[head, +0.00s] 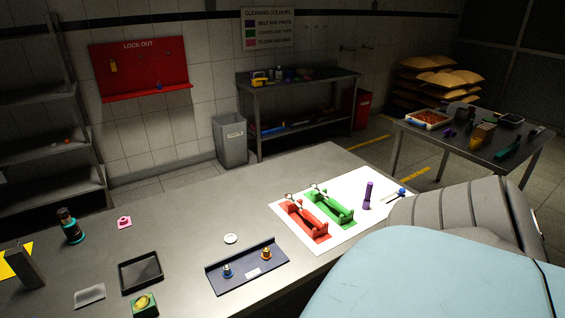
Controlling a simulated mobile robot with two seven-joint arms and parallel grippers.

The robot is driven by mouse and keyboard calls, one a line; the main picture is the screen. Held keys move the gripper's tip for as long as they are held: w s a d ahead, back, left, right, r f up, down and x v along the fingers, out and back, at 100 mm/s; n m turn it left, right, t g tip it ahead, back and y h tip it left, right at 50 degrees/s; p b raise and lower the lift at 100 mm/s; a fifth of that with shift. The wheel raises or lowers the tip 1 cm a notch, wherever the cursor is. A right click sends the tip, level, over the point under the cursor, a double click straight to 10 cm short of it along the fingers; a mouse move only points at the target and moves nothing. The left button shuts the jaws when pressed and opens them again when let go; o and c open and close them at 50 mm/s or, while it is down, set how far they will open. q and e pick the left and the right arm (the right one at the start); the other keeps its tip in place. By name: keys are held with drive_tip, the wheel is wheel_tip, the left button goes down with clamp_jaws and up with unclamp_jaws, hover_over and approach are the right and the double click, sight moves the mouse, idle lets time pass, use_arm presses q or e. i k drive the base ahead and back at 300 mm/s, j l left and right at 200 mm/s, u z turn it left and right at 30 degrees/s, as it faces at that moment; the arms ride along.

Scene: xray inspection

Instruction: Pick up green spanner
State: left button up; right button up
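A large light blue and grey part of my own body fills the lower right. Neither gripper is in view.
A purple upright object (368,195) and a blue-tipped tool (401,193) stand or lie right of the green piece. A dark tray (220,279) holds two small fittings. A black square tray (141,270) and a bottle (70,226) are left. The table's middle is mostly clear.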

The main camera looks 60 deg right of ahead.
sight(337, 206)
drive_tip(key=z, duration=2.3)
drive_tip(key=i+l, duration=0.35)
drive_tip(key=i+l+u, duration=0.15)
drive_tip(key=i+l, duration=0.2)
drive_tip(key=l, duration=0.2)
drive_tip(key=i+l, duration=0.35)
drive_tip(key=l, duration=0.15)
